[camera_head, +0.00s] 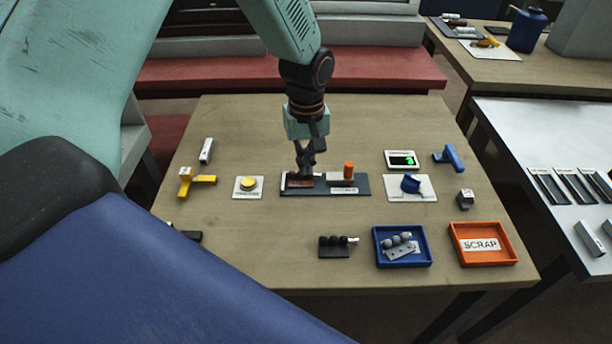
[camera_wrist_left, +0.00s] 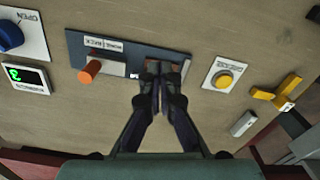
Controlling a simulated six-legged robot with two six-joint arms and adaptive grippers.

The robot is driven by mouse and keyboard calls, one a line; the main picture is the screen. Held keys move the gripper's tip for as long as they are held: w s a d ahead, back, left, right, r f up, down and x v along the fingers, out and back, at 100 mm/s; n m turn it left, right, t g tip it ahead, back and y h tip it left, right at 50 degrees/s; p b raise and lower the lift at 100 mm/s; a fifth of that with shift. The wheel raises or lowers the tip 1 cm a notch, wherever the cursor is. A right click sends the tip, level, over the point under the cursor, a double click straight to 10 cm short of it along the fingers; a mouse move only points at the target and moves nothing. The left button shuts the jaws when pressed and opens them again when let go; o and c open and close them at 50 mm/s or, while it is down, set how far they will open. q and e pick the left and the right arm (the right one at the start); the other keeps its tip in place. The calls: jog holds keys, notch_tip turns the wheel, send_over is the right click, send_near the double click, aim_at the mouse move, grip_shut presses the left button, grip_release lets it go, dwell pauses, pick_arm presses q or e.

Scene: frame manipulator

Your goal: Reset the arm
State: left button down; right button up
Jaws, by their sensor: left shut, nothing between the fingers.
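My left gripper (camera_head: 308,164) hangs from my teal arm over the left part of a dark fixture plate (camera_head: 331,191) on the wooden table. In the left wrist view its two dark fingers (camera_wrist_left: 161,82) are together over the plate's edge, with nothing seen between them. A reddish-brown block (camera_head: 299,181) sits on the plate under the fingertips; I cannot tell whether they touch it. An orange peg (camera_head: 348,169) stands on the plate to the right. My right gripper does not show.
A yellow button (camera_head: 248,184) and a yellow handle (camera_head: 195,182) are left. A display (camera_head: 402,160), blue knob (camera_head: 410,184) and blue handle (camera_head: 449,157) are right. A blue tray (camera_head: 402,262) and orange SCRAP tray (camera_head: 481,261) stand in front.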

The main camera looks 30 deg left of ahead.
pick_arm(q)
notch_tip(320, 180, up, 3)
jog(key=shift+f, duration=0.2)
